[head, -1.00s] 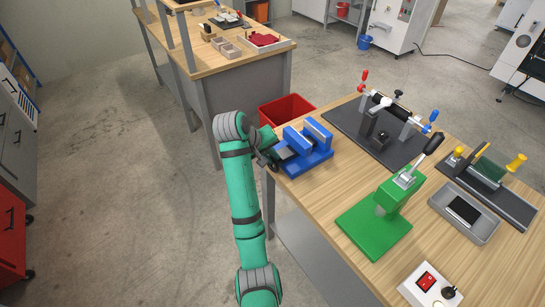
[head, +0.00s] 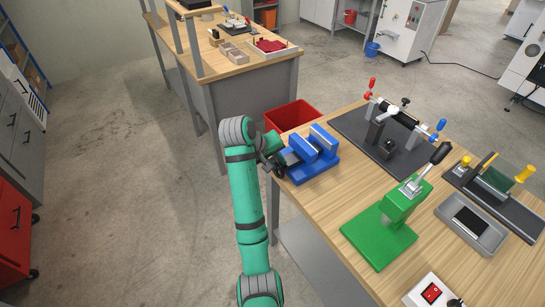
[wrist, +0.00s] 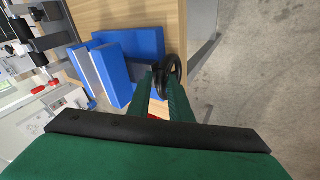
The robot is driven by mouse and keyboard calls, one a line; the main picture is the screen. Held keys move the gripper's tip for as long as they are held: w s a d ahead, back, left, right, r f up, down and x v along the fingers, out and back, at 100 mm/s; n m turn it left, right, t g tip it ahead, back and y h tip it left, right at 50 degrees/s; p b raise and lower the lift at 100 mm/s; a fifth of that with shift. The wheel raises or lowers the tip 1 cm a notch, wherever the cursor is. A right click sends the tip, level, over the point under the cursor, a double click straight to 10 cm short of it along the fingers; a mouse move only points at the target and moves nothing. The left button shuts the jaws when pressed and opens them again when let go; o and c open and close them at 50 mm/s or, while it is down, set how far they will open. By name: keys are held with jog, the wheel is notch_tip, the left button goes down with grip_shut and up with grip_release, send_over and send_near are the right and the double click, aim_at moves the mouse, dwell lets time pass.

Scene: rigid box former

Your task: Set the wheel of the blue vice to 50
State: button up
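The blue vice (head: 313,160) sits at the left corner of the wooden table. It also shows in the wrist view (wrist: 117,70). Its dark wheel (wrist: 174,72) is on the side facing my gripper, near the table edge. My gripper (wrist: 164,88) has its two green fingers at the wheel, one on each side of part of the rim. Whether they press on the rim cannot be told. In the head view, my arm's end (head: 268,152) hides most of the wheel. No number or mark on the wheel is readable.
A green press (head: 385,230) and a dark-based fixture with red and blue handles (head: 350,125) stand on the same wooden table (head: 322,205). A red bin (head: 290,114) is behind the vice.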

jog(key=v, duration=0.3)
jog(key=shift+w+a+r, duration=0.1)
jog(key=shift+a, duration=0.1)
jog(key=shift+r, duration=0.3)
jog(key=v, duration=0.6)
jog(key=shift+s+r, duration=0.25)
jog(key=shift+s, duration=0.2)
jog(key=shift+w, duration=0.1)
